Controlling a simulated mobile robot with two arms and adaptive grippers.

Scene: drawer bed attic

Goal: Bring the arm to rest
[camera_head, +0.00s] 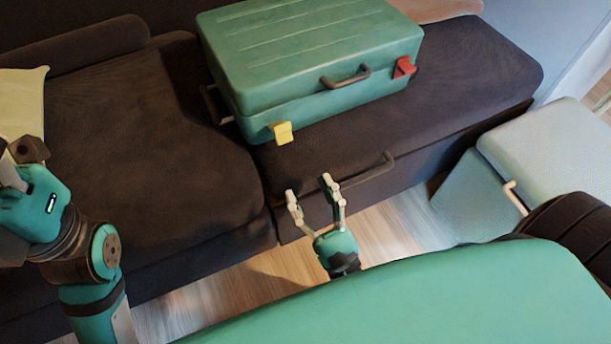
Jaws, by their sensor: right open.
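My right gripper (309,188) is in the middle of the view, low in front of the dark sofa. Its two pale fingers are spread apart, pointing away from me, with nothing between them. They appear near the sofa's front and its drawer handle (370,174); I cannot tell whether they touch it. My left arm (88,265) stands bent at the left edge. Its end (22,165) is partly cut off there, and its finger state is not clear. Most of my right arm is hidden behind the large green surface in front.
A green suitcase (310,55) with one yellow and one red latch lies on the dark sofa (150,130). A pale blue cabinet (545,150) with a handle stands at the right. Wooden floor (405,225) shows free between the sofa and cabinet.

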